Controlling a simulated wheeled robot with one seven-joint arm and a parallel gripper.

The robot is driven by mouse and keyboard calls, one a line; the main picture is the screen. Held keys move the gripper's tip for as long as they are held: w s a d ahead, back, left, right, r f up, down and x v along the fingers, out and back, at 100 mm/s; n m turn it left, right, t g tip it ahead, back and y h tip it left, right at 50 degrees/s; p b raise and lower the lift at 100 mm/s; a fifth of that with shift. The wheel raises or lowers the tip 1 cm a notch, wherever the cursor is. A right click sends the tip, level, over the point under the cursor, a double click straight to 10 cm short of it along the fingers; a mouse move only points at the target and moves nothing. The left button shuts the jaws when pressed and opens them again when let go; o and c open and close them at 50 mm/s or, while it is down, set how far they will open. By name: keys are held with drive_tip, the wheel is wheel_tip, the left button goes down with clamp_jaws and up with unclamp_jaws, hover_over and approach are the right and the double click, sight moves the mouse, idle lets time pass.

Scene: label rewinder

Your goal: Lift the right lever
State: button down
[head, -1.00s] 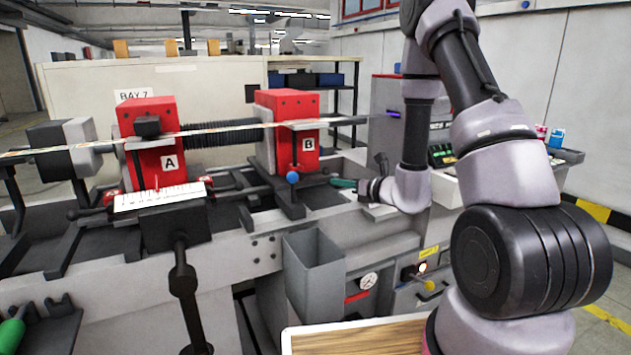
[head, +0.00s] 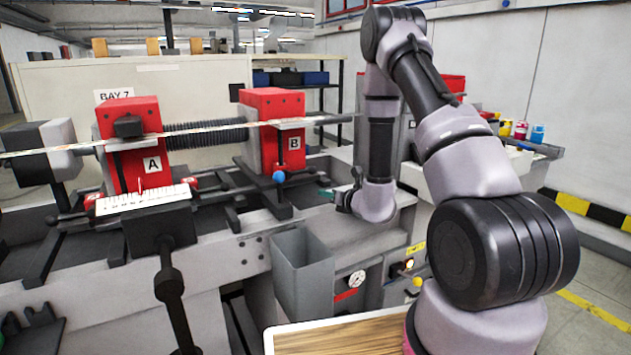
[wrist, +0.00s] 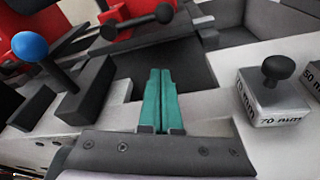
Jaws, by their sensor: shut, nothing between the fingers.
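The right lever is a dark rod with a blue ball knob (head: 279,176), below the red block marked B (head: 272,130). In the wrist view the blue knob (wrist: 30,46) is at the upper left, on a dark rod slanting down to a black block. My gripper (head: 327,193) is to the right of the knob in the head view, small and partly hidden by my wrist. In the wrist view its teal fingers (wrist: 161,75) lie side by side, shut and empty. They are clearly apart from the lever.
A dark double-knobbed bar (wrist: 137,27) lies ahead of the fingers. A block marked 70 mm with a black knob (wrist: 278,68) stands to their right. A grey open bin (head: 302,270) stands in front of the machine. The red block marked A (head: 130,145) is at left.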

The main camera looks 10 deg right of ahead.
sight(300, 172)
drive_tip(key=shift+w+a+r, duration=0.3)
drive_tip(key=shift+w+r, duration=0.05)
drive_tip(key=shift+w, duration=0.9)
drive_tip(key=shift+w+a+r, duration=0.25)
drive_tip(key=shift+w+r, duration=0.05)
drive_tip(key=shift+w, duration=1)
drive_tip(key=shift+w+a+r, duration=0.3)
drive_tip(key=shift+w+r, duration=0.05)
drive_tip(key=shift+w, duration=0.9)
drive_tip(key=shift+d+r, duration=0.1)
drive_tip(key=shift+d, duration=0.05)
